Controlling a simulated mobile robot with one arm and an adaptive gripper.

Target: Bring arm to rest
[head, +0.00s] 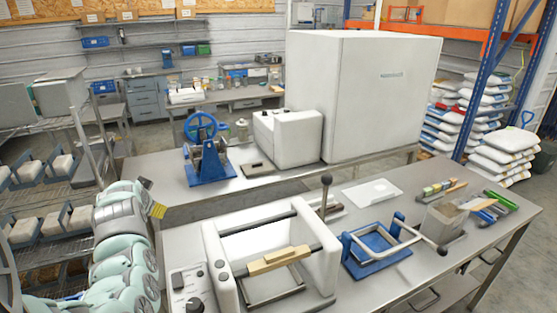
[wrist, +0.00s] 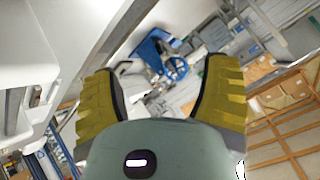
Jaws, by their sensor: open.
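My gripper (wrist: 160,92) shows in the wrist view with its two yellow ridged fingers spread wide apart and nothing between them. In the head view my pale green arm is folded at the lower left, beside the left end of the front steel table (head: 420,205). A small yellow part of my gripper (head: 158,210) shows at the arm's upper end, apart from the table's equipment. The wrist view is tilted and looks past the fingers to the room, with a blue wheeled device (wrist: 172,66) beyond them.
A white open-topped machine (head: 222,262) with a wooden-handled bar (head: 280,260) stands close to the right of my arm. A blue frame fixture (head: 376,255) and a grey bin (head: 443,222) stand farther right. A wire shelf (head: 62,122) with several blocks is at the left.

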